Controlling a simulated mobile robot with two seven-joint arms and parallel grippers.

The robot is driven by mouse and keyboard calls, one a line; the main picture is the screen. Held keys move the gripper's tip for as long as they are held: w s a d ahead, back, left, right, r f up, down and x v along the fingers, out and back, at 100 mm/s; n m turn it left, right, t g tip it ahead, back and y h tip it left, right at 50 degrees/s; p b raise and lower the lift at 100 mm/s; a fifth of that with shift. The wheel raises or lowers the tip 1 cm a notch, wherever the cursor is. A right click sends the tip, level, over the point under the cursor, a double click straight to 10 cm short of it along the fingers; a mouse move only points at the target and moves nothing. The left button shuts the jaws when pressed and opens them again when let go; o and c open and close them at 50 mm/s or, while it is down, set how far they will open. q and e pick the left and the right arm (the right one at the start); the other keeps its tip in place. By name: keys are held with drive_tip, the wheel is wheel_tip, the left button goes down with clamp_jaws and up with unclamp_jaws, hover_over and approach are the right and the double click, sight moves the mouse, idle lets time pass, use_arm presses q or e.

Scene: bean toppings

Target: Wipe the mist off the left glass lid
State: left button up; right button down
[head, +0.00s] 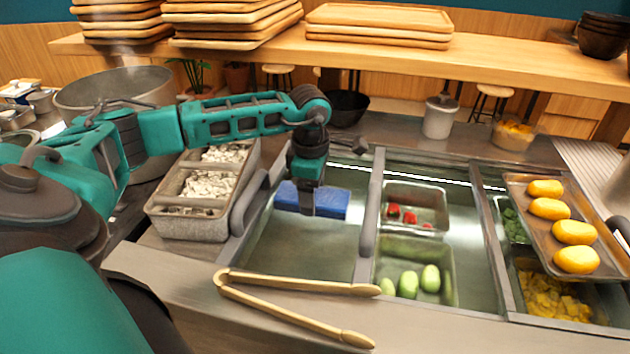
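The left glass lid (310,250) lies flat in the steel counter, left of the lid over the red and green foods. Its pane looks hazy grey-green, and I cannot make out anything under it. A blue sponge-like block (334,203) is over the far part of this lid, apparently on the glass. My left gripper (306,204) points down at the block and appears shut on it; the fingertips are partly hidden. My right gripper is not in view.
Wooden tongs (300,286) lie across the counter's near edge, in front of the lid. A divided grey container (187,226) stands left of it. A tray of yellow oval items (519,207) sits at right. Wooden trays (378,22) are stacked on the back shelf.

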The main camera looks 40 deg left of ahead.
use_arm(q)
drive_tip(key=shift+s+d, duration=0.7)
drive_tip(key=shift+s, duration=0.6)
drive_tip(key=shift+s+d, duration=0.75)
drive_tip(key=shift+s, duration=0.55)
drive_tip(key=shift+s+d, duration=0.7)
drive_tip(key=shift+s, duration=0.6)
wheel_tip(320, 180, up, 6)
drive_tip(key=shift+p, duration=0.45)
wheel_tip(320, 180, up, 3)
